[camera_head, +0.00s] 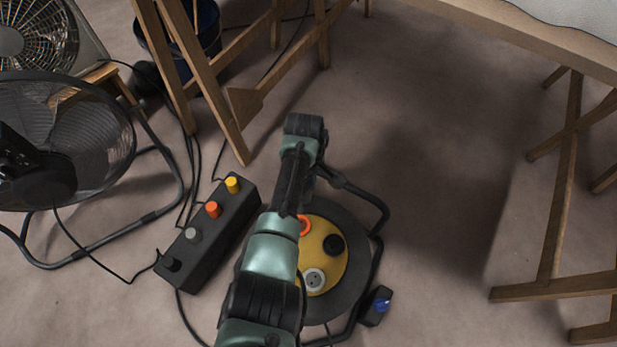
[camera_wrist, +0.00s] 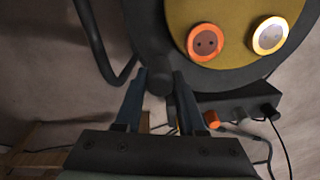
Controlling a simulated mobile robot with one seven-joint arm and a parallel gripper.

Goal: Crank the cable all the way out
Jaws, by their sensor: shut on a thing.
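The cable reel has a dark round flange (camera_head: 357,280) and a yellow face (camera_head: 337,267) with an orange socket (camera_head: 304,226), a grey socket (camera_head: 314,279) and a black knob (camera_head: 334,244). It sits in a black tube frame (camera_head: 383,212) on the floor, partly behind my arm. In the wrist view, the reel's yellow face (camera_wrist: 233,22) fills the upper right. My gripper (camera_wrist: 160,85) is shut on a dark crank handle (camera_wrist: 160,76) at the flange's edge, one finger on each side. My arm hides the gripper in the head view. How much cable is wound cannot be seen.
A black socket box (camera_head: 215,238) with yellow, orange, grey and black plugs lies left of the reel. Two fans (camera_head: 75,135) (camera_head: 22,42), loose cables and wooden trestle legs (camera_head: 195,80) stand left. A small black box with a blue plug (camera_head: 381,304) is right of the reel.

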